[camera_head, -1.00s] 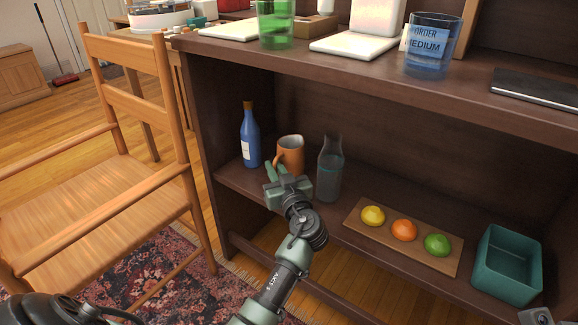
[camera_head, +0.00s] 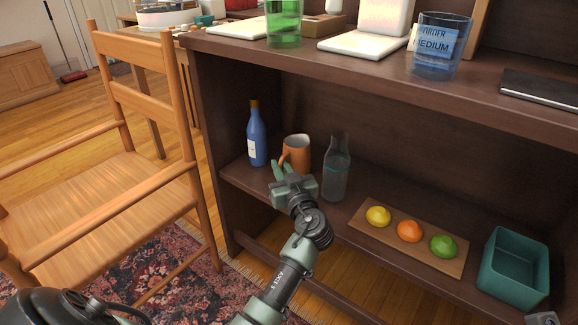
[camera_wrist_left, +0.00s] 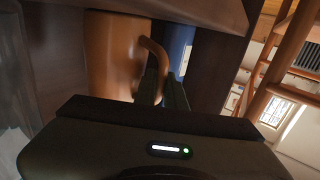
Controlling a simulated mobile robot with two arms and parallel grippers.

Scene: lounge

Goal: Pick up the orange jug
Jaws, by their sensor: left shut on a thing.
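The orange jug (camera_head: 297,150) stands upright on the lower shelf of the dark wooden unit, between a blue bottle (camera_head: 257,138) and a clear glass bottle (camera_head: 336,168). My left gripper (camera_head: 281,170) reaches in from the front and is shut on the jug's handle. In the left wrist view the jug (camera_wrist_left: 112,55) fills the upper left, and its curved handle (camera_wrist_left: 158,62) runs down between the fingers. The gripper hides the lower front of the jug in the head view.
To the right on the same shelf lie a wooden board (camera_head: 376,233) with a yellow, an orange and a green fruit, and a teal bin (camera_head: 514,270). The upper shelf (camera_head: 330,64) overhangs the jug. A wooden chair (camera_head: 120,190) stands at the left.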

